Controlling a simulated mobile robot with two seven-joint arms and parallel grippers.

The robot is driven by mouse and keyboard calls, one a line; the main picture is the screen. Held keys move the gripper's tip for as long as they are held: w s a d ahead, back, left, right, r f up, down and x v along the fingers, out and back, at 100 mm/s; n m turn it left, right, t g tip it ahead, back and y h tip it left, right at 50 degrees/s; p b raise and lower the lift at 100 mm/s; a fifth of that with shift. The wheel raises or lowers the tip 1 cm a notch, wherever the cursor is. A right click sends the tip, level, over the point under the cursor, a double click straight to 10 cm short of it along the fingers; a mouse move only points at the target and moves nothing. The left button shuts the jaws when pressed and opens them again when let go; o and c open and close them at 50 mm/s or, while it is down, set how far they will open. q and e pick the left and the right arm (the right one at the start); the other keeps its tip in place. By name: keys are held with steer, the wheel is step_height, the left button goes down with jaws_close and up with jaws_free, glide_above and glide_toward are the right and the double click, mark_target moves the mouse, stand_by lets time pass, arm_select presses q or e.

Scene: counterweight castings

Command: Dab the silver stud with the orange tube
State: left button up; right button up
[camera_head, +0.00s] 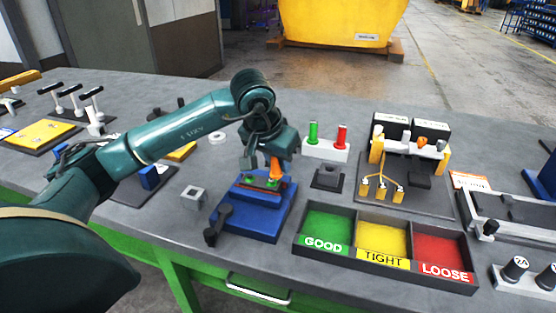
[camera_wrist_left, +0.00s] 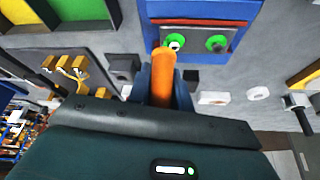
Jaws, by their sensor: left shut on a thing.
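My left gripper (camera_head: 272,156) is shut on the orange tube (camera_head: 276,172), which points down over the blue fixture (camera_head: 262,222). In the left wrist view the orange tube (camera_wrist_left: 162,75) sticks out from between the fingers. Its tip appears right beside the silver stud (camera_wrist_left: 175,46), a small bright spot inside a green ring. I cannot tell whether the tip touches it. A second green ring (camera_wrist_left: 216,43) with a dark centre sits to its right on the same fixture. My right gripper is not in view.
A sorting tray (camera_head: 365,263) with green, yellow and red compartments stands right of the fixture. A white holder (camera_head: 325,150) with a green and a red tube stands behind. A small grey block (camera_head: 194,197) sits to the left. Bare grey table lies between them.

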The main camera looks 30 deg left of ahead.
arm_select(q)
steer(key=shift+s+f, duration=0.1)
steer(key=shift+f, duration=0.05)
steer(key=shift+r+p, duration=1.1)
steer(key=shift+r, duration=0.5)
steer(key=shift+r+p, duration=0.95)
steer(key=shift+r, duration=0.55)
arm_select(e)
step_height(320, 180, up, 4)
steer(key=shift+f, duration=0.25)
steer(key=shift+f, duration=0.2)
